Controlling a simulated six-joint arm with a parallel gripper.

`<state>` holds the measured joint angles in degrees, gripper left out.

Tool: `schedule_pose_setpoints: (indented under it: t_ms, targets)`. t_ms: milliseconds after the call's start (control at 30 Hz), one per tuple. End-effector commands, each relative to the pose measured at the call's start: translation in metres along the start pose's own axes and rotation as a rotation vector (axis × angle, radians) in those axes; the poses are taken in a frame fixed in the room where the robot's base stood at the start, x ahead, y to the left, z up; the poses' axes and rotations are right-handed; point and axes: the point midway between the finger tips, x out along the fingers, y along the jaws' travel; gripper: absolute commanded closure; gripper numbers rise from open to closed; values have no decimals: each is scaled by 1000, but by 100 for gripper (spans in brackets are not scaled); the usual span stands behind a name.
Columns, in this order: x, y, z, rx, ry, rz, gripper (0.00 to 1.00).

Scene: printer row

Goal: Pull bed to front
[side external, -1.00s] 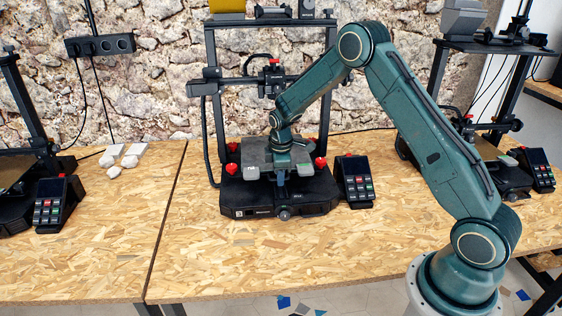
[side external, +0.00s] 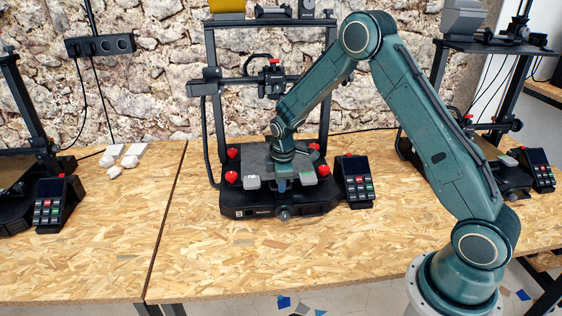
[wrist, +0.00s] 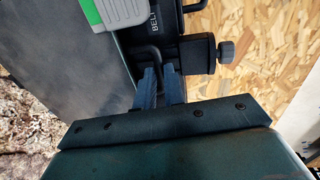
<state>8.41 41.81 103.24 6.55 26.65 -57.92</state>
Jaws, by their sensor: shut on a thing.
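The bed (side external: 257,160) is a grey plate on the middle printer, with red knobs at its corners and light grey pieces at its front edge. In the wrist view the dark bed plate (wrist: 72,60) fills the upper left. My gripper (side external: 282,184) is at the middle of the bed's front edge. In the wrist view its two blue fingers (wrist: 159,78) are shut on a dark bent handle (wrist: 150,53) at that edge. The fingers partly hide the handle.
The printer's black base (side external: 250,206) has a front knob (side external: 284,214) just below my gripper. A control panel (side external: 355,180) stands close on the right. The printer's uprights and crossbar are behind. The wooden table (side external: 215,250) is clear in front.

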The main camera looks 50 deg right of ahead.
Motion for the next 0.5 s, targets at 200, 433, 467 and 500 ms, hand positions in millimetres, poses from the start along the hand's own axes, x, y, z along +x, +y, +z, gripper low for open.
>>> schedule_pose_setpoints:
  t_ms: [200, 433, 467, 500]
  targets:
    - [-6, -34, -2, -6, 2, -3, 100]
    - [-13, -70, -4, -7, 4, -3, 100]
    - [-14, -75, -4, -7, 5, -2, 100]
    - [-14, -82, -4, -8, 5, -2, 100]
